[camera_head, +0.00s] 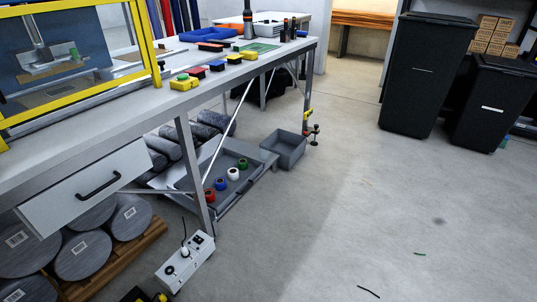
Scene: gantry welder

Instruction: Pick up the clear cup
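I cannot make out a clear cup anywhere in the head view. The workbench (123,103) runs from the lower left to the upper middle, with several small items on it. A grey item with a green top (74,52) shows behind the yellow-framed window at the upper left, too small to identify. My gripper is not in view.
Below are a grey bin (284,150) and a power strip box (186,262). Black bins (424,75) stand upper right. The floor (400,210) is mostly clear.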

